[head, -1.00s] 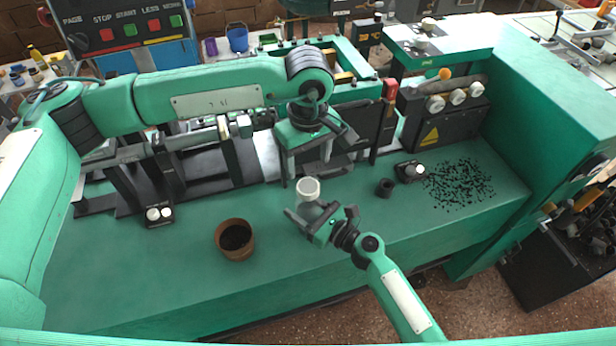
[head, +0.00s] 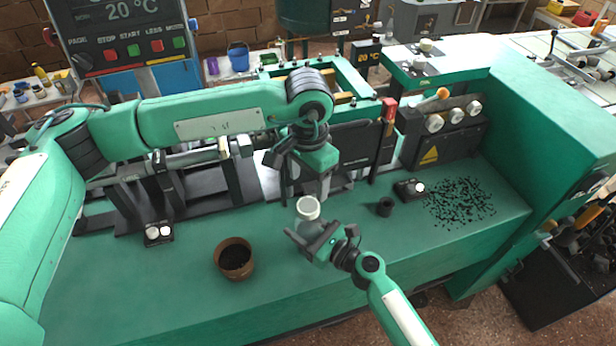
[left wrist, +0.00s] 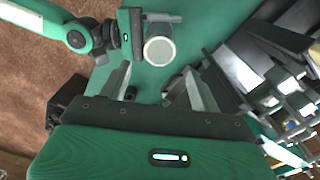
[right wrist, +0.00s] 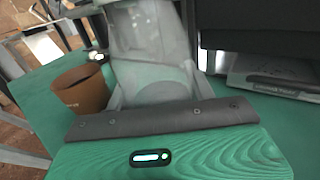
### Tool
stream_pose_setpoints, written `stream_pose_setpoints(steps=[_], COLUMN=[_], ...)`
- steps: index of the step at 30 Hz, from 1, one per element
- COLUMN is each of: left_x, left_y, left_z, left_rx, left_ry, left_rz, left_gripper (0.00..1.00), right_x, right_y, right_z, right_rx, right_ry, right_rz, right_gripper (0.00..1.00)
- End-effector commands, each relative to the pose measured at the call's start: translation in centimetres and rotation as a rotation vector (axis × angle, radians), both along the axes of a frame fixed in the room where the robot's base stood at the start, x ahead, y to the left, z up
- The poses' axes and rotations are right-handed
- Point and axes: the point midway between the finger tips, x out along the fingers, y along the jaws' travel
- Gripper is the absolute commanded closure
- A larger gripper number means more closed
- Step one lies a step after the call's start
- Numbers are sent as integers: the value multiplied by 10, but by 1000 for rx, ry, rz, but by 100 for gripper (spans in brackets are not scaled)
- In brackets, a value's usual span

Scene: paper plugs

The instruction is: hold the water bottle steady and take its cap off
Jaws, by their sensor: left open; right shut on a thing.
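The water bottle (right wrist: 150,50) is clear and stands upright in my right gripper (head: 312,238), which is shut on its body above the green bench. Its white cap (head: 308,208) is on top; the cap also shows as a pale disc in the left wrist view (left wrist: 159,51). My left gripper (head: 308,190) is above and just behind the cap in the head view, pointing down. In the left wrist view its two fingers (left wrist: 150,88) are spread wide with nothing between them, and the cap lies beyond the fingertips. The bottle's lower part is partly hidden by the right gripper.
A brown pot (head: 235,260) of dark material stands left of the bottle. Machine frames stand behind. The bench front is clear.

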Motion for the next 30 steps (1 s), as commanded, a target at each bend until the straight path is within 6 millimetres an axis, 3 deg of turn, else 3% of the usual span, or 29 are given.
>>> stream_pose_setpoints(steps=[5, 18, 30], left_x=[0, 0, 0], left_y=[0, 0, 0], left_z=[-10, -71, -80], left_rx=[1, -1, 0], left_ry=[2, 2, 0], left_rz=[-31, -29, -29], left_gripper=[36, 36, 36], right_x=[0, 0, 0], right_y=[0, 0, 0], right_z=[0, 0, 0], right_rx=[0, 0, 0], right_ry=[0, 0, 0], right_rz=[0, 0, 0], right_gripper=[100, 100, 100])
